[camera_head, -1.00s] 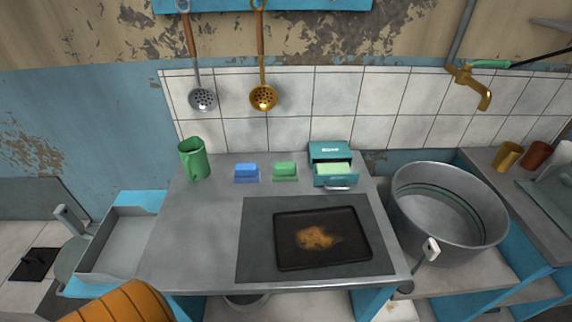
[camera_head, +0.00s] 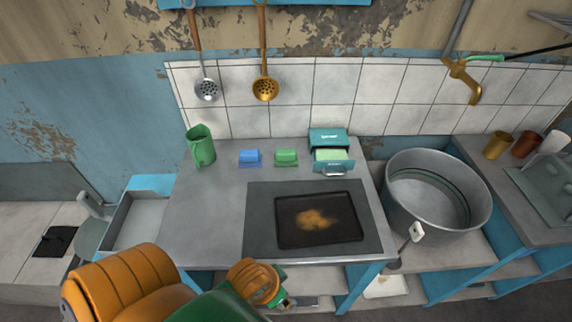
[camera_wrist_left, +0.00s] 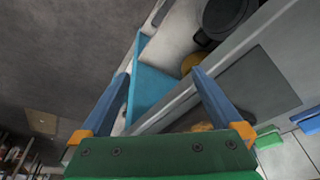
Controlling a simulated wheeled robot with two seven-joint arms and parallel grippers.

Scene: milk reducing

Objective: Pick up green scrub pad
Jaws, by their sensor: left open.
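The green scrub pad (camera_head: 286,158) lies at the back of the grey worktop, between a blue pad (camera_head: 250,158) and a teal box. A green pad-like block at the right edge of the left wrist view (camera_wrist_left: 268,141) appears to be the same pad. My left arm comes in from the lower left, in front of the worktop's front edge and well short of the pad. My left gripper (camera_wrist_left: 161,75) shows its two blue fingers wide apart with nothing held between them. My right gripper is in neither view.
A dark tray (camera_head: 285,232) with a brown stain lies on the dark plate in the worktop's front right. A green jug (camera_head: 201,147) stands back left. The teal box (camera_head: 328,138) has its drawer pulled out. A large metal tub (camera_head: 436,225) stands right. The worktop's left part is clear.

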